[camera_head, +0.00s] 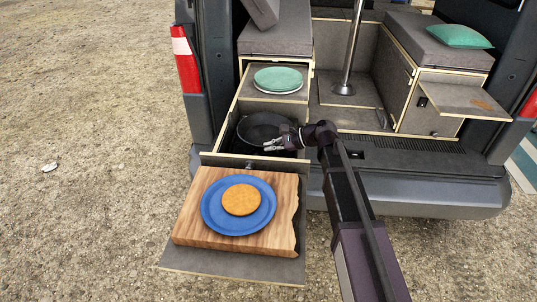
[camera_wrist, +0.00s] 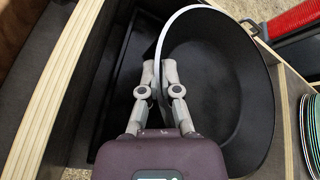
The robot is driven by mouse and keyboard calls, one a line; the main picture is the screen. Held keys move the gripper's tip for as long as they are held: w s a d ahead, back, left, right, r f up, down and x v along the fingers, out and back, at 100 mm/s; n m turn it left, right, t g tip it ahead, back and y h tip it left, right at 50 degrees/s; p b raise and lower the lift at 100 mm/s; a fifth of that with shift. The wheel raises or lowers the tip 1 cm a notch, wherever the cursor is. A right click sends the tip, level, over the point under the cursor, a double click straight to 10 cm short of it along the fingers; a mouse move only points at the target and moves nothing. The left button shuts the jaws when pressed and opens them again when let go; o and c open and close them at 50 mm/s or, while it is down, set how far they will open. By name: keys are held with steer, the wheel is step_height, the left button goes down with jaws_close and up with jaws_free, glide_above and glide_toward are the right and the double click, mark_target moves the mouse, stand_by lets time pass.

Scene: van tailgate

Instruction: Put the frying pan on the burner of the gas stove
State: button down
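The frying pan (camera_head: 262,127) is dark, round and deep, and sits in the pulled-out drawer at the van's rear. In the wrist view the pan (camera_wrist: 225,75) fills the middle and right, with a pale rim edge. My gripper (camera_head: 272,146) is at the pan's near right side in the head view. In the wrist view my gripper (camera_wrist: 158,72) has one finger on each side of the pan's wall, closed on it at the rim.
A wooden board (camera_head: 184,230) with a blue plate (camera_head: 211,212) and an orange-brown disc (camera_head: 241,199) lies in front of the drawer (camera_head: 222,160). Green-topped plates (camera_head: 278,79) stand behind the pan. A metal post (camera_head: 352,45) rises in the van. A fold-out shelf (camera_head: 455,99) is at right.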

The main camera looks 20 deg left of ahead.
steer(key=shift+f+b, duration=1.15)
steer(key=shift+f, duration=0.25)
steer(key=c, duration=0.8)
jaws_free()
steer(key=shift+f, duration=0.1)
steer(key=shift+r, duration=0.2)
steer(key=shift+d+r, duration=0.15)
steer(key=shift+d, duration=0.1)
steer(key=p+v, duration=0.5)
steer(key=v, duration=0.6)
steer(key=shift+d, duration=0.25)
